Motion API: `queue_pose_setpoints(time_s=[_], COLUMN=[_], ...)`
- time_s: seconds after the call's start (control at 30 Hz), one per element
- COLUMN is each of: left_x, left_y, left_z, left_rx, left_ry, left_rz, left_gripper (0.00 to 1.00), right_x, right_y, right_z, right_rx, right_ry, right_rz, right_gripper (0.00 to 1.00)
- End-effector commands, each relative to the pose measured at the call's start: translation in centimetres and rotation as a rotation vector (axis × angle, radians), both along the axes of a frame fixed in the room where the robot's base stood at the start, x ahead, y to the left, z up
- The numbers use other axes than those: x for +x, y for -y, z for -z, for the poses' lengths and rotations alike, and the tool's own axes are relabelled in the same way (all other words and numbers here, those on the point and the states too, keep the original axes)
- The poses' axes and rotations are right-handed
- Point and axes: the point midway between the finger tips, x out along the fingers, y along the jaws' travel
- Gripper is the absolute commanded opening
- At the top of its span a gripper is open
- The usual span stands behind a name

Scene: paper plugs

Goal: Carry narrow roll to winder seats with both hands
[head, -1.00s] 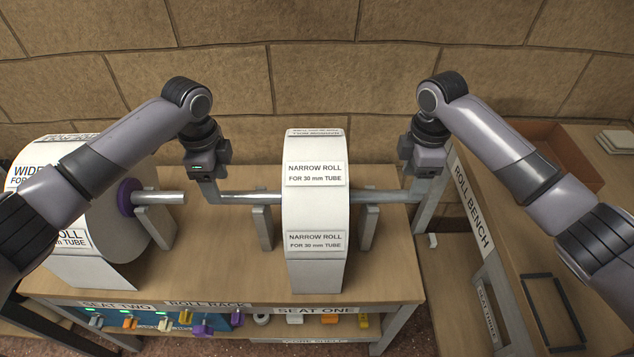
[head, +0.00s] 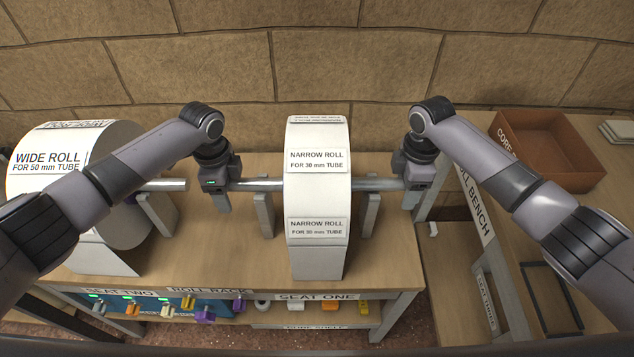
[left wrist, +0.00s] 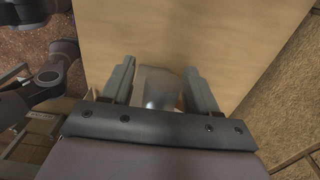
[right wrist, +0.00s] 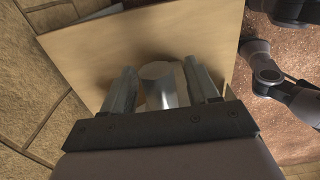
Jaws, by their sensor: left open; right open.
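The white narrow roll (head: 318,200) stands on the wooden table with a metal tube (head: 262,185) through it. The tube passes over a grey support on each side of the roll. My left gripper (head: 222,203) is at the tube's left end, pointing down. My right gripper (head: 411,203) is at the tube's right end, pointing down. Both are open. In the left wrist view the tube's end (left wrist: 160,92) shows between the two fingers, and in the right wrist view the tube (right wrist: 159,88) shows between those fingers. Firm contact cannot be seen. No winder seat can be made out clearly.
The wide roll (head: 110,222) stands on the table at the left with its own tube, close to my left arm. A roll bench with an open brown box (head: 548,150) is at the right. Coloured items lie on the shelf below the table's front edge.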

Motion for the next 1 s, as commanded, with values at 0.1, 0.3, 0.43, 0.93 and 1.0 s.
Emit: queue_pose_setpoints(time_s=[0.1,0.3,0.43,0.93,1.0], left_x=[0.0,0.0,0.0,0.02,0.03], left_y=[0.04,0.03,0.02,-0.01,-0.01], left_z=[0.25,0.24,0.22,0.18,0.17], left_rx=[-0.001,-0.001,0.0,0.0,0.0], left_ry=[0.001,0.001,0.001,0.001,0.001], left_rz=[0.001,0.001,0.001,0.0,0.0], left_gripper=[0.59,0.59,0.17,0.0,0.0], right_x=[-0.01,-0.01,-0.01,0.01,0.01], right_y=[0.0,0.0,0.01,0.02,0.03], right_z=[0.24,0.24,0.23,0.19,0.18], right_rx=[-0.001,-0.001,0.0,0.0,0.0], right_ry=[0.0,0.0,0.0,0.001,0.001], right_rz=[-0.001,-0.001,0.0,0.0,0.0], right_gripper=[0.59,0.59,0.17,0.0,0.0])
